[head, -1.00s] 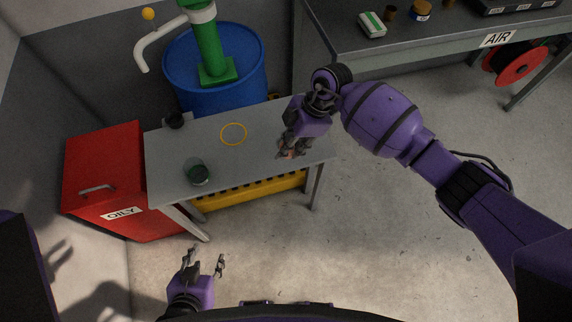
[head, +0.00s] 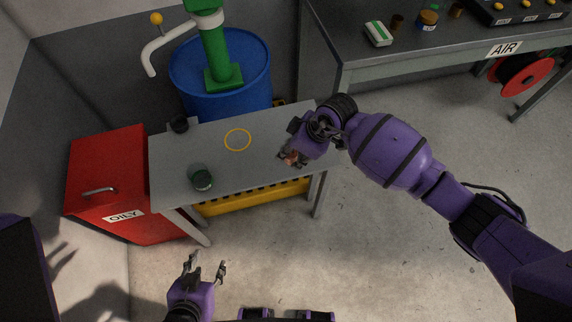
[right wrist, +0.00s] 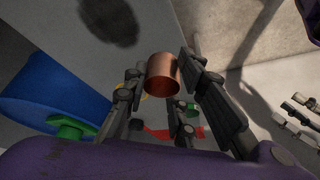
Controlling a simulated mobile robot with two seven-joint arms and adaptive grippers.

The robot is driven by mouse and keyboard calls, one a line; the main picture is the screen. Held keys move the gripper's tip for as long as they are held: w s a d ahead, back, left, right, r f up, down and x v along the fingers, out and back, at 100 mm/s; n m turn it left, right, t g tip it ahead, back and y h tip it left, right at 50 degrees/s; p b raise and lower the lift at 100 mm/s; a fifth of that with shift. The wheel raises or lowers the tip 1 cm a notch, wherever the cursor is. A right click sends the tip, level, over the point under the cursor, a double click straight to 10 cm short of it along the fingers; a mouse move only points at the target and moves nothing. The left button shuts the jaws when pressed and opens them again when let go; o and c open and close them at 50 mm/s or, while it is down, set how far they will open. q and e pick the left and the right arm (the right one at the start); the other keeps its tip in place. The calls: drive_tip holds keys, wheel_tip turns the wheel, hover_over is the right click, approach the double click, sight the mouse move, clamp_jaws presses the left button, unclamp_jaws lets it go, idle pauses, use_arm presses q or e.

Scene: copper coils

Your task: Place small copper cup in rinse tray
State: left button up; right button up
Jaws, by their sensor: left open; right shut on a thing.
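The small copper cup (head: 291,158) is at the right end of the small grey table, between the fingers of my right gripper (head: 288,156). In the right wrist view the cup (right wrist: 163,76) sits between the two fingers of the right gripper (right wrist: 166,72). That gripper is shut on it, and a dark patch like a shadow lies on the grey surface beyond. Whether the cup touches the table is hard to tell. My left gripper (head: 208,268) is open and empty, low in front of the table. I cannot make out a rinse tray.
The grey table (head: 215,150) has a yellow ring (head: 238,140), a dark green jar (head: 201,178) and a small black object (head: 179,124). A red OILY bin (head: 105,185) is left, a blue drum (head: 250,85) behind, a workbench (head: 420,60) at back right. The table's middle is mostly clear.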

sight(292, 160)
wheel_tip(292, 160, down, 4)
drive_tip(key=shift+r, duration=0.1)
wheel_tip(292, 160, down, 3)
drive_tip(key=shift+f, duration=0.55)
drive_tip(key=shift+f, duration=0.1)
